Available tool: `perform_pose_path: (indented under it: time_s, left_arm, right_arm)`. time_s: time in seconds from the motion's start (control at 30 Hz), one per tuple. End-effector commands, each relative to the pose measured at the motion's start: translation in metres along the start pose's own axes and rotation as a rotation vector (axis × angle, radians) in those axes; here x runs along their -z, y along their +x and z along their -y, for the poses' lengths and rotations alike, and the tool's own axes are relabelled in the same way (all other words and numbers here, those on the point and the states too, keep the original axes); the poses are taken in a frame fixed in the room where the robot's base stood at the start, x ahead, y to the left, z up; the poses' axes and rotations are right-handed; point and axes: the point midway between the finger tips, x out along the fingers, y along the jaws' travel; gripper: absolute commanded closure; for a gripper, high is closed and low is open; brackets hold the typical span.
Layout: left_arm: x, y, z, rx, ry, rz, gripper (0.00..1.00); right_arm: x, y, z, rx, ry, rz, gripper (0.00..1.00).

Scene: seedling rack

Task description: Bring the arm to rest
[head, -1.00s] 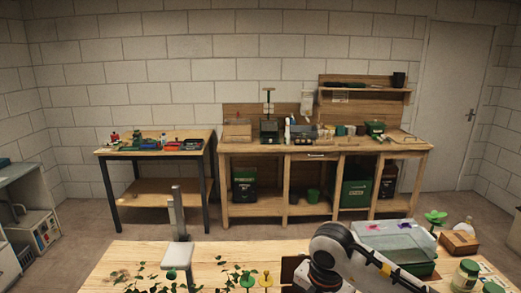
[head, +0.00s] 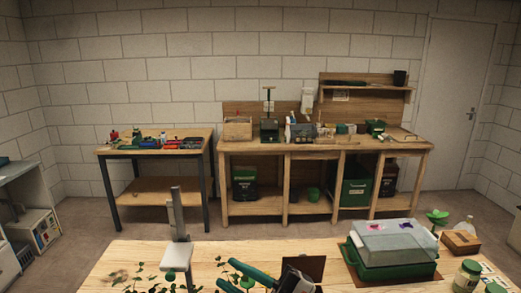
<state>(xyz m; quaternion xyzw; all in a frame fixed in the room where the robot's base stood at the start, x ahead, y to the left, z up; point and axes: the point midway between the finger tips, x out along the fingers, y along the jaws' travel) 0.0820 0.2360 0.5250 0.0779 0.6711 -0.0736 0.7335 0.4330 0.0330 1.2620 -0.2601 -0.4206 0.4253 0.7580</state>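My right gripper (head: 220,273) is low in the head view, over the front of the wooden table (head: 130,262). Its two teal fingers point left with a gap between them, and I see nothing held there. The lower finger is partly cut off by the bottom edge. The dark gripper body (head: 297,281) is to the right of the fingers. Green seedlings (head: 140,279) are to the left of the fingers, partly cut off below. My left gripper is not in view.
A green tray with a clear lid (head: 395,243) stands on the right of the table, beside jars (head: 467,275) and a brown block (head: 460,243). A grey post with a pale plate (head: 177,257) stands at the left. A dark brown panel (head: 312,263) is behind the gripper body.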

Motion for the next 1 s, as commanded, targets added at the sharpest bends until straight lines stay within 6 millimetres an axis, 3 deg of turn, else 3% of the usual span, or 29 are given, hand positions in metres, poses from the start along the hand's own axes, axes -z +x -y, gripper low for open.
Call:
perform_pose_path:
  time_s: [0.1, 0.17, 0.23, 0.33, 0.47, 0.6, 0.8, 1.0]
  left_arm:
    - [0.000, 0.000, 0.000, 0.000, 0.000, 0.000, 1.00]
    - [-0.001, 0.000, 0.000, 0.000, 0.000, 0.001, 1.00]
    - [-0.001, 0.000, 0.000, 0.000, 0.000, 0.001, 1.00]
    - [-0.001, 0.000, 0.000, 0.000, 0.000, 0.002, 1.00]
    - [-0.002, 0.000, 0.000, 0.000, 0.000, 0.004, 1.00]
    - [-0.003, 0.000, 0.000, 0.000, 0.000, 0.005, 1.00]
    - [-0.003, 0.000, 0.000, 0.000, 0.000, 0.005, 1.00]
    - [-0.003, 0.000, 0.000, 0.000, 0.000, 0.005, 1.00]
  right_arm:
    - [0.022, -0.033, 0.041, 0.324, 0.097, -0.171, 0.73]
    - [0.039, -0.059, 0.055, 0.463, 0.148, -0.291, 0.73]
    - [0.061, -0.095, 0.061, 0.601, 0.214, -0.455, 0.73]
    - [0.091, -0.153, 0.051, 0.740, 0.324, -0.721, 0.73]
    - [0.115, -0.233, 0.007, 0.811, 0.493, -1.102, 0.73]
    - [0.110, -0.301, -0.058, 0.751, 0.683, -1.463, 0.73]
    - [0.076, -0.353, -0.130, 0.570, 0.892, -1.779, 0.73]
    - [0.031, -0.382, -0.180, 0.359, 1.064, -1.973, 0.73]
